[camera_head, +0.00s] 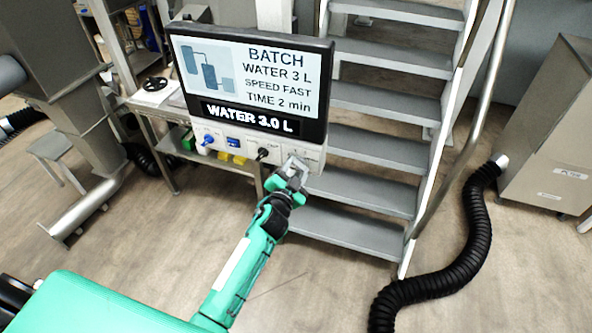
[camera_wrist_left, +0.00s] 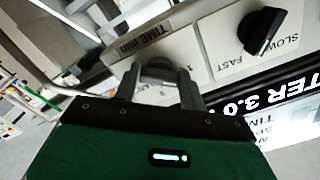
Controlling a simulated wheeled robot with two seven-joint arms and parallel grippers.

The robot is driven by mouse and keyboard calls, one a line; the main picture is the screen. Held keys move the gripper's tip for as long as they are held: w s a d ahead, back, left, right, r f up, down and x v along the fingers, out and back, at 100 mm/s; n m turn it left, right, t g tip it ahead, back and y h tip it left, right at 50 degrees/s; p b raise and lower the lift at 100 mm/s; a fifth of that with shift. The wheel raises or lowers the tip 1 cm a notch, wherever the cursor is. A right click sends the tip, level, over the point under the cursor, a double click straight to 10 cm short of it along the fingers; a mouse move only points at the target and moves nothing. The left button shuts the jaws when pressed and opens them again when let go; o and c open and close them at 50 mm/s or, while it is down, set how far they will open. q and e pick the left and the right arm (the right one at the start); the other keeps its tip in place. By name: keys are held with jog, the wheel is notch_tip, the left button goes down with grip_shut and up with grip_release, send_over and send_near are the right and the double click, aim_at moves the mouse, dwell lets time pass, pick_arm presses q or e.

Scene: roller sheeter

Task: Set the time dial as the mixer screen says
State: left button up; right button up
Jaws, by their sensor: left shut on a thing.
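The mixer screen (camera_head: 250,80) reads BATCH, WATER 3 L, SPEED FAST, TIME 2 min, with WATER 3.0 L on a black bar below. Under it is a pale control panel (camera_head: 222,143). My left gripper (camera_head: 294,170) is at the panel's right end, shut on the time dial, beside the "TIME min" label (camera_wrist_left: 145,40) in the left wrist view. My fingers (camera_wrist_left: 160,82) cover most of the dial, so its setting cannot be read. The black speed dial (camera_wrist_left: 263,31) sits beside it, between SLOW and FAST labels. My right gripper is not in view.
Grey metal stairs (camera_head: 375,140) rise just behind and right of the screen. A black corrugated hose (camera_head: 478,240) lies on the floor at right.

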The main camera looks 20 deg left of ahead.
pick_arm(q)
jog(key=m, duration=0.5)
jog(key=shift+b, duration=0.4)
jog(key=shift+m, duration=0.3)
jog(key=o, duration=1)
jog(key=s+b, duration=0.1)
jog(key=s, duration=0.3)
jog(key=s+b, duration=0.1)
jog(key=s, duration=0.4)
jog(key=s+b, duration=0.1)
jog(key=s, duration=0.3)
jog(key=shift+s+a+b, duration=0.25)
jog(key=shift+s+b, duration=0.05)
jog(key=shift+s, duration=0.1)
